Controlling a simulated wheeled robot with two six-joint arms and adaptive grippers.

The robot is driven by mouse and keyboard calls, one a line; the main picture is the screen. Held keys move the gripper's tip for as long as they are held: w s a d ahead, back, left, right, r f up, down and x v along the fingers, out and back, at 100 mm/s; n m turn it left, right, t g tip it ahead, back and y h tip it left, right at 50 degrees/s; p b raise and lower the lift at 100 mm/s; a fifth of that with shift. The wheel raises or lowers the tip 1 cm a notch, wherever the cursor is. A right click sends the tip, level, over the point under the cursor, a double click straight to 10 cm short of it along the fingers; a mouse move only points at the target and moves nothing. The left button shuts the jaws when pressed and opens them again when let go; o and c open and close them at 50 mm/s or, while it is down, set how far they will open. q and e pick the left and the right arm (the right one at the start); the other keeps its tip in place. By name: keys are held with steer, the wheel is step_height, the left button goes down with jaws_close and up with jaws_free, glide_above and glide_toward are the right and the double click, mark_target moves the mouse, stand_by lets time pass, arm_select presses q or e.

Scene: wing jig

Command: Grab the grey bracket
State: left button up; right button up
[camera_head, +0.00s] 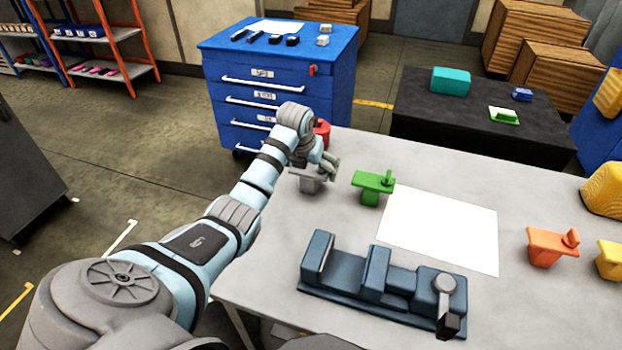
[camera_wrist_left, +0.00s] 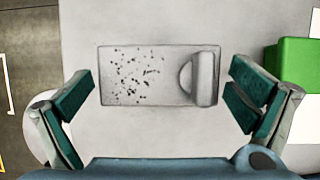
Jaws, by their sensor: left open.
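The grey bracket (camera_head: 309,181) stands at the far left corner of the grey table, partly hidden by my left gripper in the head view. In the left wrist view the grey bracket (camera_wrist_left: 158,76) shows from above as a light grey block with dark specks at its left and a raised rounded tab at its right end. My left gripper (camera_head: 328,166) is open, with its green-padded fingers (camera_wrist_left: 162,95) apart on either side of the bracket. I see no finger touching it. My right gripper does not show.
A green bracket (camera_head: 371,187) stands just right of the grey one. A red part (camera_head: 322,131) sits behind my gripper. A white sheet (camera_head: 440,228), a blue vise-like fixture (camera_head: 340,268) and an orange bracket (camera_head: 551,246) are further along the table (camera_head: 262,285).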

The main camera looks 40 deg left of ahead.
arm_select(q)
steer(key=shift+x, duration=0.9)
steer(key=shift+s, duration=0.15)
steer(key=shift+c, duration=0.2)
steer(key=c, duration=1.1)
